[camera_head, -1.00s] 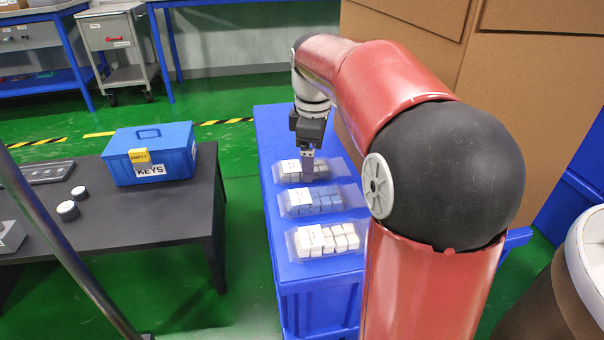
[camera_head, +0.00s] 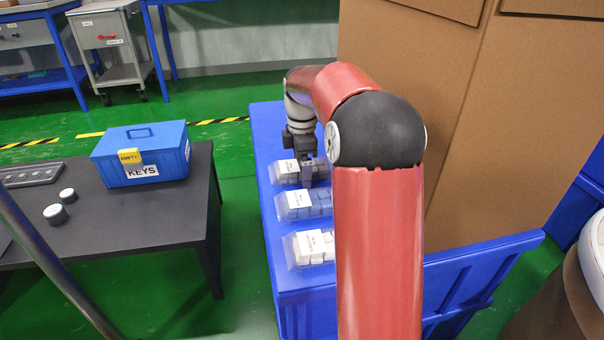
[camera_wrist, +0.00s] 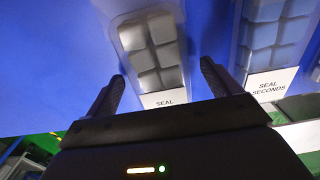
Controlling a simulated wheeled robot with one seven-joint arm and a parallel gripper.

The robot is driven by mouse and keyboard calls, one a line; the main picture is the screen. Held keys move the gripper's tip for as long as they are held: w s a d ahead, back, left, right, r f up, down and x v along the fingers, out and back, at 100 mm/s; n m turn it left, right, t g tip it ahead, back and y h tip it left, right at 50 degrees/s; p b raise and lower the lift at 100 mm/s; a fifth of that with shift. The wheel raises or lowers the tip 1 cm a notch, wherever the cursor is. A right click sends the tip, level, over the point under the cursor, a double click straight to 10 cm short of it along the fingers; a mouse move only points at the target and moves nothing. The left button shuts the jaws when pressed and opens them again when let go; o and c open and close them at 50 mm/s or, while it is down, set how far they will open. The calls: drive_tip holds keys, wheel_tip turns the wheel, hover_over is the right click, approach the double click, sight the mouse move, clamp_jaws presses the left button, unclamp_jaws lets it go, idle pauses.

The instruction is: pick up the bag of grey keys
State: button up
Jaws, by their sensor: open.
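The bag of grey keys (camera_head: 287,172) is the farthest of three clear bags in a row on the blue surface. In the wrist view the grey keys (camera_wrist: 152,50) show through clear plastic, with a white label reading SEAL at the near end. My gripper (camera_head: 307,177) is over this bag, pointing down. In the wrist view my gripper (camera_wrist: 162,85) is open, one finger on each side of the bag's labelled end. Nothing is held. I cannot tell how far the fingertips are above the surface. My arm hides the right part of the bags in the head view.
The bag of blue-grey keys (camera_head: 298,205) lies close beside, also in the wrist view (camera_wrist: 272,40); its label reads SEAL SECONDS. The bag of white keys (camera_head: 312,247) is nearest. A blue KEYS box (camera_head: 140,160) stands on a dark table (camera_head: 150,220) at left. Cardboard (camera_head: 450,110) stands at right.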

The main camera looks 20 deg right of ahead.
drive_tip(key=shift+c, duration=0.4)
drive_tip(key=c, duration=1)
drive_tip(key=shift+c, duration=0.4)
